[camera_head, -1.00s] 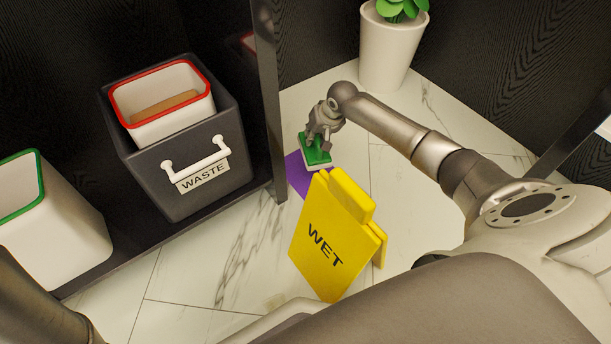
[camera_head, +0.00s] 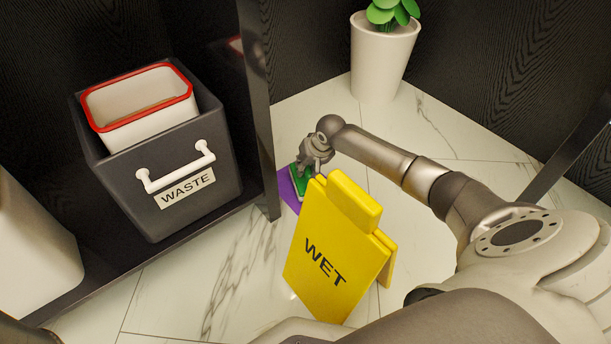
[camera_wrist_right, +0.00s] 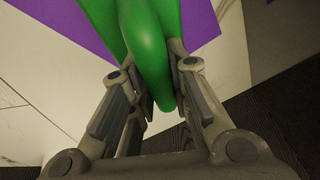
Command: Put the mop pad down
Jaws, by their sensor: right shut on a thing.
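The mop pad (camera_head: 299,180) is a green block with a rounded grip and a pale underside. My right gripper (camera_head: 312,166) is shut on its green grip, which also shows between the fingers in the right wrist view (camera_wrist_right: 150,55). The pad is low over or on a purple patch (camera_head: 287,191) on the floor; I cannot tell whether it touches. The yellow WET sign (camera_head: 335,250) hides part of the pad and patch. My left gripper is not in view.
The yellow sign stands just in front of my right gripper. A white plant pot (camera_head: 382,60) stands at the back. Marble floor (camera_head: 440,130) is clear to the right.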

